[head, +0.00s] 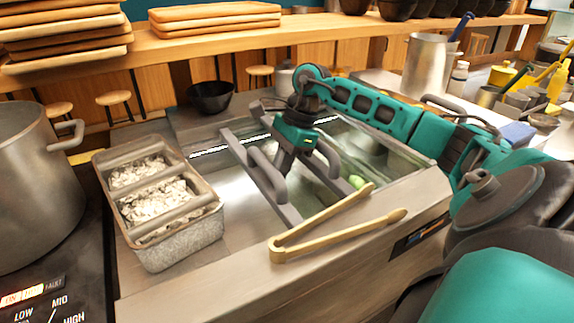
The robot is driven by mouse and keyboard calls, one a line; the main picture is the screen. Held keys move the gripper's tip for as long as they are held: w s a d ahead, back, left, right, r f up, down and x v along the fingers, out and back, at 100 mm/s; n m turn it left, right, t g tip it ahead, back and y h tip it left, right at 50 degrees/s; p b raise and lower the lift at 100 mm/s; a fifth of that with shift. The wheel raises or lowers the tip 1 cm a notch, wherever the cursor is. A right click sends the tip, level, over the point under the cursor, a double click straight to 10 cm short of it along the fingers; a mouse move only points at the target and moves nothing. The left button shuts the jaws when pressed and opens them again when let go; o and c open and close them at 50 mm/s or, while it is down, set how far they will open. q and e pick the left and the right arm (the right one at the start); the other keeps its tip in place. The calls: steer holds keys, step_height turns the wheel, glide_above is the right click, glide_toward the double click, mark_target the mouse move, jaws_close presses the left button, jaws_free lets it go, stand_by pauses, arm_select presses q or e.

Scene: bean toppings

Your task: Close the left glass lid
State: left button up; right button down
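A steel counter unit (180,273) has a recessed well with sliding-type glass lids. The left glass lid has a grey frame bar (236,150) and a grey upright handle (266,176). The bar lies near the middle of the well, and the well's left part is uncovered, showing bare steel (228,186). Another dark handle (329,158) stands just to the right. My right gripper (286,163) reaches in from the right and points down between the two handles, close to the left one. I cannot tell whether it touches it; its fingertips are hard to make out. My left gripper is out of view.
Wooden tongs (318,225) lie on the counter's front ledge. A metal container (180,246) with foil-like contents stands left of the well, beside a large pot (35,190). A black bowl (210,97) is behind. A steel pitcher (424,68) stands back right.

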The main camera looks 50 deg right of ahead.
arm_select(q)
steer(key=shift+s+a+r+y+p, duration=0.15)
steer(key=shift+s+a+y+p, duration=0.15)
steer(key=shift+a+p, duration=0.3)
arm_select(e)
steer(key=w+a, duration=0.3)
steer(key=a, duration=0.8)
steer(key=shift+w, duration=0.15)
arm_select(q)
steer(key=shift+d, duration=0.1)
